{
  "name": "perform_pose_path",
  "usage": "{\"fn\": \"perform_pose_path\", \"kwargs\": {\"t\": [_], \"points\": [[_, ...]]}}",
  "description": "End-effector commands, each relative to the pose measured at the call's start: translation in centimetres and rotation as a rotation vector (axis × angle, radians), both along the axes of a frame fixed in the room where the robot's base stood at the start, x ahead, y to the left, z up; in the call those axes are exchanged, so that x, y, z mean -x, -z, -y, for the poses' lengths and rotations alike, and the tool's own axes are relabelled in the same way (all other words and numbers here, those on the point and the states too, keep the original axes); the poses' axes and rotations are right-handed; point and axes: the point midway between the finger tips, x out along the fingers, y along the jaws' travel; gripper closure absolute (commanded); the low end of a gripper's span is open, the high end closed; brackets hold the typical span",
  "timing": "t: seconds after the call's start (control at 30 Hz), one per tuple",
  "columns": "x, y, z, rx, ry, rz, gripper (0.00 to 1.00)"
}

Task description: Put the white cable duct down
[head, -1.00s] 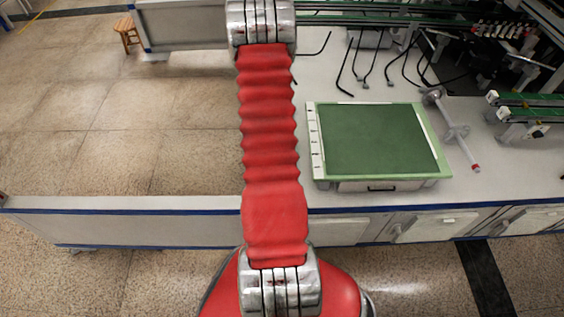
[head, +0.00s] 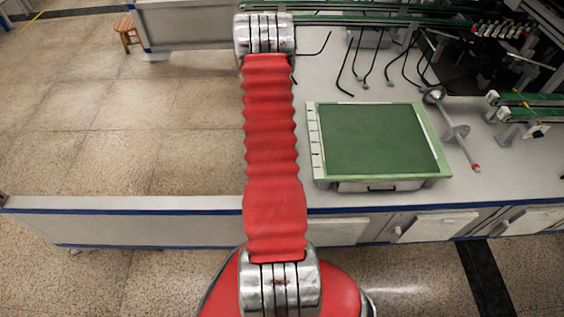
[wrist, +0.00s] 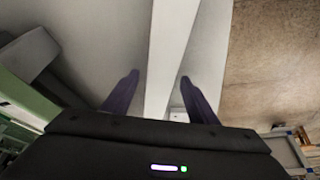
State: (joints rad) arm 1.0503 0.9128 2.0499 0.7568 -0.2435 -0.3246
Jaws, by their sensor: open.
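The white cable duct (wrist: 168,50) shows in the wrist view as a long pale bar running from the top edge down between my gripper's fingers. My gripper (wrist: 159,77) has two dark purple fingers, spread open, one on each side of the duct, with a visible gap on both sides. A pale grey surface (wrist: 110,40) lies behind the duct; I cannot tell whether the duct touches it. The duct's lower end is hidden by my gripper's body. Neither the duct nor my gripper shows in the head view, where my red arm reaches up the middle.
In the head view, a green mat (head: 375,140) in a pale frame lies on the grey bench (head: 470,165) right of my arm. A metal rod with discs (head: 453,131) lies beside it. Black hooked rods (head: 365,68) are farther back. Brown floor (head: 110,110) is open at left.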

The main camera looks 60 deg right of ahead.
Motion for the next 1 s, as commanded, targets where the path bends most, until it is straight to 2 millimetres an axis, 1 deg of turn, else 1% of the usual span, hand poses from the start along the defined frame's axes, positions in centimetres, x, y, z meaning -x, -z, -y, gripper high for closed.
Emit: {"fn": "perform_pose_path", "kwargs": {"t": [0.17, 0.8, 0.83, 0.87, 1.0], "points": [[0.00, -0.01, -0.01, 0.000, 0.000, 0.000, 0.48], [0.00, -0.02, -0.01, 0.000, 0.000, 0.000, 0.93], [-0.01, -0.03, 0.01, 0.000, 0.000, 0.000, 0.93], [-0.01, -0.03, 0.01, 0.000, 0.000, 0.000, 0.97], [-0.01, -0.04, 0.01, 0.000, 0.000, 0.000, 0.97]]}}
